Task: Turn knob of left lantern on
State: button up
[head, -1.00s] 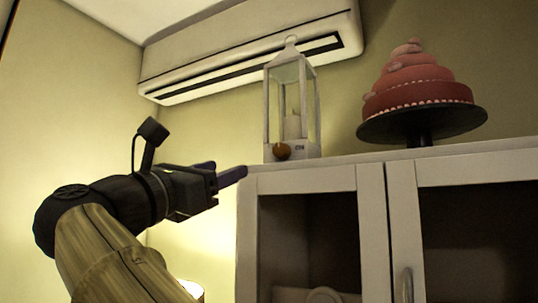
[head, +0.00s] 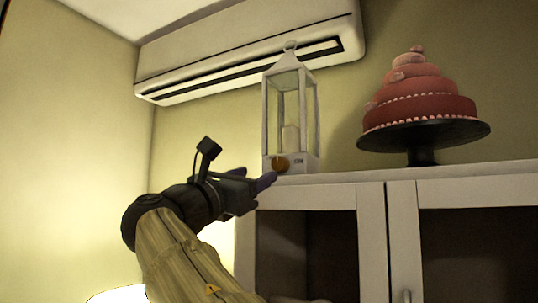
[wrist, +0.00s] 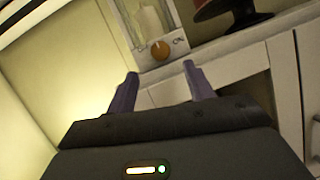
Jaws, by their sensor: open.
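The white lantern (head: 290,108) stands upright on top of the white cabinet, at its left end, with a pale candle (head: 291,138) inside. Its round orange-brown knob (head: 281,164) is on the front of the base, with a small dark "ON" mark to its right. The knob also shows in the wrist view (wrist: 160,50), beyond my fingertips and roughly between them. My gripper (head: 268,180) is open and empty, just below and left of the knob in the head view. Its two purple fingers (wrist: 163,82) are spread in the wrist view. I cannot tell whether a fingertip touches the lantern.
The cabinet (head: 300,197) has its top edge close to my fingers. A tiered red cake (head: 420,105) sits on a black stand (head: 425,133) to the right. An air conditioner (head: 250,50) hangs on the wall above. The space left of the cabinet is free.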

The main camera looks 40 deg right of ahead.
aim_at(277, 164)
jog(key=p+x, duration=0.3)
jog(key=x, duration=0.3)
jog(key=shift+w+d+r+p, duration=0.1)
jog(key=shift+d+r+p, duration=0.15)
jog(key=shift+r+p, duration=0.1)
jog(key=shift+w+d, duration=0.15)
jog(key=shift+d, duration=0.3)
jog(key=c, duration=1)
